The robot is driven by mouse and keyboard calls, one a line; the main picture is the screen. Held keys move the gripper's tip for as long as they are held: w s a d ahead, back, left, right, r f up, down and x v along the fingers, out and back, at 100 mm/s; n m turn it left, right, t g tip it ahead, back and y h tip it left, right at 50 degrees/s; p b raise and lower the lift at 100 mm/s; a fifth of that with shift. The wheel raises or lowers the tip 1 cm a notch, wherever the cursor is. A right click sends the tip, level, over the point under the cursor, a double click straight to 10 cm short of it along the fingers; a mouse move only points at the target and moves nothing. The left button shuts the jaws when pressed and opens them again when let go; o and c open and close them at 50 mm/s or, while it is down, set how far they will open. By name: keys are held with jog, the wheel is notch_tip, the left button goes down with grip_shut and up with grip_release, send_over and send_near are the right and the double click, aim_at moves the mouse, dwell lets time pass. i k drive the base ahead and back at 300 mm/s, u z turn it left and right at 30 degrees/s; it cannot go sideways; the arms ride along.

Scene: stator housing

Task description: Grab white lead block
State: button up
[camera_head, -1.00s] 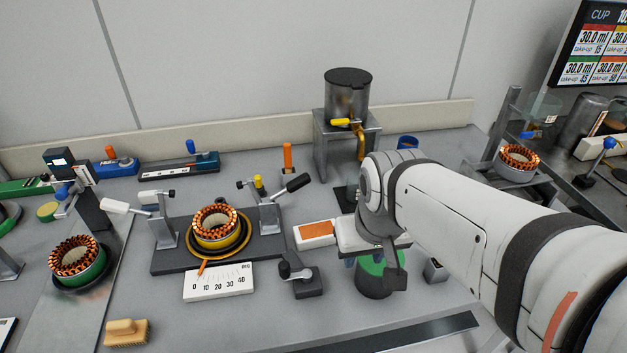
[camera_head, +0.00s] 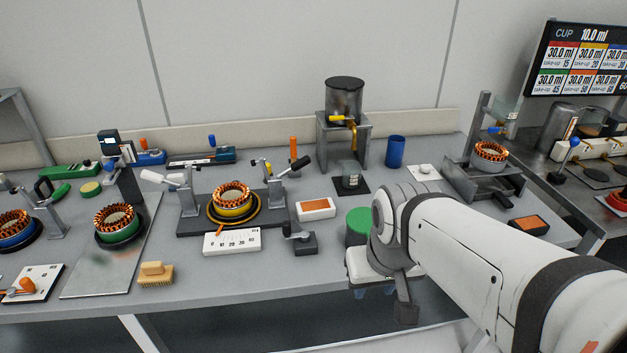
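A white block (camera_head: 316,209) with an orange-brown top lies flat on the grey bench, right of the central stator fixture. It is the thing that best fits the white lead block. My gripper (camera_head: 374,293) hangs near the bench's front edge, to the right of and nearer than the block, and apart from it.
A green-topped can (camera_head: 359,224) stands just behind my gripper. The stator fixture (camera_head: 231,203) is left, and a dark block with an orange top (camera_head: 529,226) lies right.

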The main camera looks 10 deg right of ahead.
aim_at(323, 208)
jog(key=u, duration=0.2)
jog(key=i, duration=0.85)
jog(key=z, duration=0.1)
